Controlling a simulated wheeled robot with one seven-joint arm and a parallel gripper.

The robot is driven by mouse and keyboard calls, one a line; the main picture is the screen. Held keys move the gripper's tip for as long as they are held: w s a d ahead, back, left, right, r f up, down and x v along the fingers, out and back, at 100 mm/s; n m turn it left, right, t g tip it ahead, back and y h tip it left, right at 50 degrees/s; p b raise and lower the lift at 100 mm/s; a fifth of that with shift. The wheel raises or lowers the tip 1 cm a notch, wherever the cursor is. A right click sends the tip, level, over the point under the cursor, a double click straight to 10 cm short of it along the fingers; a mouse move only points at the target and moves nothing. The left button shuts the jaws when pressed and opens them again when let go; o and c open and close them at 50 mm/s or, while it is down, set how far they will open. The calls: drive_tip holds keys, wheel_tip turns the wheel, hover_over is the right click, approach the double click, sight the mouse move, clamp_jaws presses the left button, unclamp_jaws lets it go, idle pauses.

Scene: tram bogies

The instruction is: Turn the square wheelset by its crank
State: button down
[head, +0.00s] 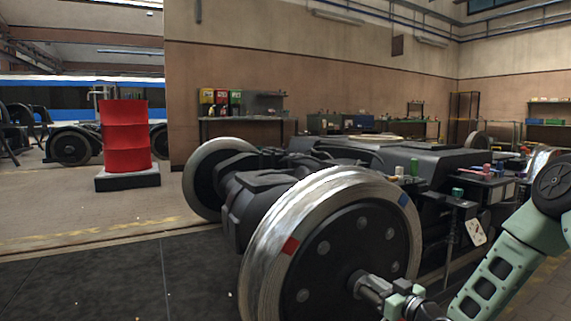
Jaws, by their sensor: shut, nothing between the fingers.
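The near wheel (326,240) of the wheelset is large, with a bright steel rim and a dark disc with round bolts. A red square mark (290,245) sits on its rim at the left and a blue mark (404,200) at the upper right. A grey stub (368,284) sticks out from its hub; I cannot tell whether it is the crank. My gripper (404,298), with pale green parts, is at the bottom edge beside the stub's outer end. It is shut with nothing held. I cannot tell whether it touches the stub. The far wheel (203,180) stands behind at the left.
The dark bogie frame (420,165) fills the middle right. A small stand with a green block (458,192) and a tag (476,233) is close to my arm. A red barrel (126,135) stands at the left.

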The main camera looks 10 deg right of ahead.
sight(368, 295)
drive_tip(key=shift+s+a+f+b, duration=0.3)
drive_tip(key=shift+a+f, duration=0.2)
drive_tip(key=shift+a, duration=0.25)
idle(0.8)
drive_tip(key=shift+s+a+f+b, duration=0.2)
drive_tip(key=shift+a+f+b, duration=0.25)
drive_tip(key=shift+a+f, duration=0.2)
idle(0.8)
drive_tip(key=shift+s+a+f+b, duration=0.15)
drive_tip(key=shift+a+f+b, duration=0.2)
drive_tip(key=shift+f, duration=0.3)
drive_tip(key=shift+s+a+f+b, duration=0.1)
drive_tip(key=shift+a+f+b, duration=0.15)
drive_tip(key=shift+f+b, duration=0.3)
idle(1.0)
drive_tip(key=shift+d+r+p, duration=0.1)
drive_tip(key=shift+r+p, duration=0.15)
drive_tip(key=shift+p, duration=0.15)
idle(0.3)
drive_tip(key=v, duration=0.7)
idle(0.3)
